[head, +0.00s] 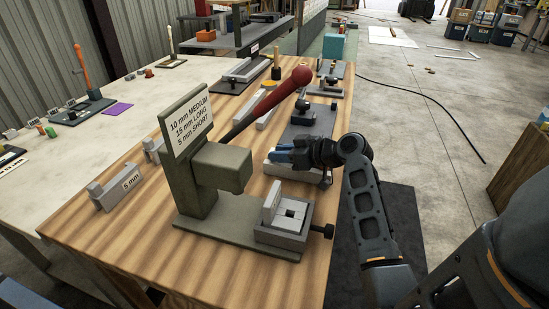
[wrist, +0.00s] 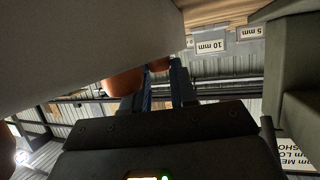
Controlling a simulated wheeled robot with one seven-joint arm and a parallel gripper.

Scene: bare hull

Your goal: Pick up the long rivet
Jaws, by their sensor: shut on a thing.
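My gripper (head: 282,153), with blue fingertips, points left behind the press in the head view. It is beside and just above a pale block (head: 287,172) near the table's right edge. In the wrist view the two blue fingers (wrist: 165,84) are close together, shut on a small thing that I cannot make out. I cannot pick out the long rivet in either view. A sign (head: 193,130) on the press reads 10 mm MEDIUM, 15 mm LONG, 5 mm SHORT.
The green press (head: 182,170) with its red-handled lever (head: 275,100) stands in front of my gripper. A grey vise-like fixture (head: 278,240) sits on its base. A block marked 5 mm (head: 120,190) stands at left. A large grey surface (wrist: 70,45) fills the wrist view's upper left.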

